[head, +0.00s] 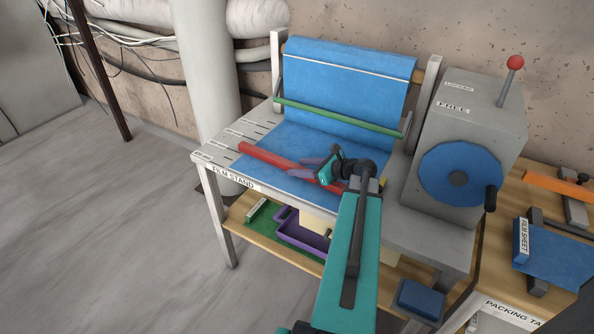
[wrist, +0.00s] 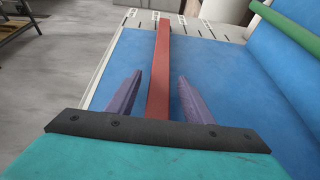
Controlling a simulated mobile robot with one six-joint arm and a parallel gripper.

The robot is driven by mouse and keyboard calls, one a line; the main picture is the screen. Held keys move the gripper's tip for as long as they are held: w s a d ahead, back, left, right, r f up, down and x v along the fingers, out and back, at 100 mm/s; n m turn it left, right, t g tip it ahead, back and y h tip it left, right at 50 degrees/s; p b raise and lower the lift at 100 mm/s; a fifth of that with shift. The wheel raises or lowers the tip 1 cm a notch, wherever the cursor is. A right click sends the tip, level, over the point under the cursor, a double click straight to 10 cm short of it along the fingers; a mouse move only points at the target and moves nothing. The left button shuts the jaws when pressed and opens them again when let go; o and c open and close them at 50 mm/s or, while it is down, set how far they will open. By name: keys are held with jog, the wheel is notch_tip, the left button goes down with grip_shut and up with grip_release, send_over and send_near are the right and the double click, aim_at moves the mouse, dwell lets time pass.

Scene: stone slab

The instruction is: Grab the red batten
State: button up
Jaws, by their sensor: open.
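The red batten (head: 271,156) is a long flat bar lying along the front edge of the film stand, over the blue sheet. In the wrist view the red batten (wrist: 160,75) runs away from me between the two purple fingers. My gripper (head: 312,167) is at the right part of the batten in the head view. In the wrist view my gripper (wrist: 157,95) is open, with one finger on each side of the batten and a gap on both sides. The batten's near end is hidden behind my gripper's body.
The film stand (head: 210,164) has a slotted top at left. A green bar (head: 338,117) spans the hanging blue sheet (head: 345,75) behind. A grey machine (head: 470,125) with a blue wheel and red-knobbed lever stands at right. A purple tray (head: 300,238) sits on the lower shelf.

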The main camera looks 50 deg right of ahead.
grip_shut()
jog(key=shift+r, duration=0.2)
